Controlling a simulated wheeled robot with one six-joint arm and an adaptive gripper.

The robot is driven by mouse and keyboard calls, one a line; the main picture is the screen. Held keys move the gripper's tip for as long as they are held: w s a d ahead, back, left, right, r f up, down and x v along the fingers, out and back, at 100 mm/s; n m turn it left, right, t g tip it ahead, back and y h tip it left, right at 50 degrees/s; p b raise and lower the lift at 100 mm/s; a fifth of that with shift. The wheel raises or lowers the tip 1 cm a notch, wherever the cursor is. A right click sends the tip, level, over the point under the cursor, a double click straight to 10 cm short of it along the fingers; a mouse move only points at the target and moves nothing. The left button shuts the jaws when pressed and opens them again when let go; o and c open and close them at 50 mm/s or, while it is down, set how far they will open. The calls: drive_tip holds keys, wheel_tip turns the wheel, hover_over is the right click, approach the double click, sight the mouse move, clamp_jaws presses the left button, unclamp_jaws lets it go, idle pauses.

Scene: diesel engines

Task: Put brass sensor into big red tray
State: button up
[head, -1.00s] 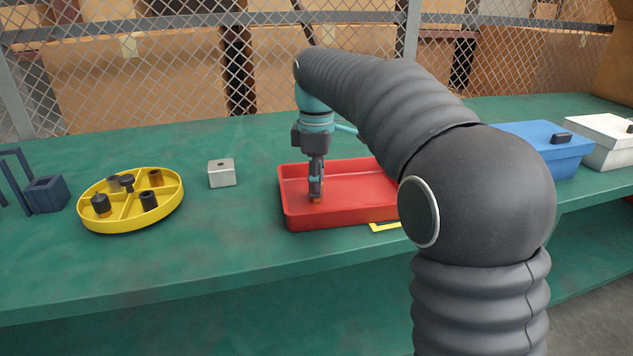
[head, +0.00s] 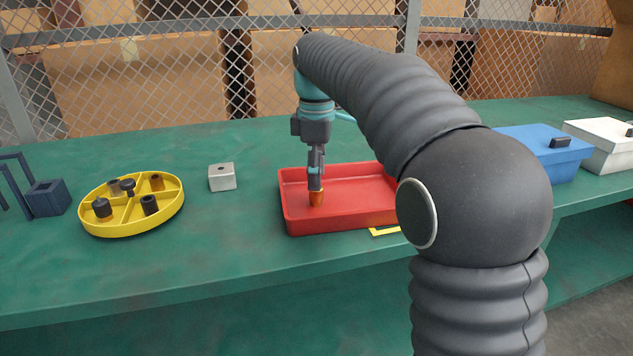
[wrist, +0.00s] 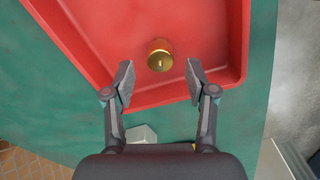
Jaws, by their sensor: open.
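The brass sensor (wrist: 160,55) stands in the big red tray (wrist: 100,45) near one wall, seen from above in the wrist view. In the head view the brass sensor (head: 317,198) shows just below my gripper (head: 316,186), inside the left part of the red tray (head: 355,217). In the wrist view my gripper (wrist: 158,84) is open, its two fingers spread wide and apart from the sensor. The tray is empty apart from the sensor, as far as I can see; my arm hides its right end in the head view.
A yellow round divided tray (head: 133,226) with several dark and brown parts is at the left. A grey block (head: 222,178) lies between it and the red tray. A blue box (head: 545,155) and a white box (head: 600,148) stand at the right. A dark blue holder (head: 47,197) is far left.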

wheel_tip(320, 180, up, 9)
drive_tip(key=p, duration=0.1)
drive_tip(key=s+d+m+t, duration=0.1)
drive_tip(key=s+d+m, duration=0.3)
drive_tip(key=s+d, duration=0.2)
drive_tip(key=s+d+f+m+t, duration=0.2)
drive_tip(key=s+d+f+m, duration=0.3)
drive_tip(key=s+f, duration=0.3)
drive_tip(key=s+d+f+m+t, duration=0.2)
drive_tip(key=s+d+f+m, duration=0.3)
drive_tip(key=s, duration=0.9)
wheel_tip(320, 180, down, 4)
drive_tip(key=m, duration=0.2)
drive_tip(key=shift+s+d+m+t, duration=0.2)
drive_tip(key=shift+m+t, duration=0.1)
drive_tip(key=shift+f, duration=0.1)
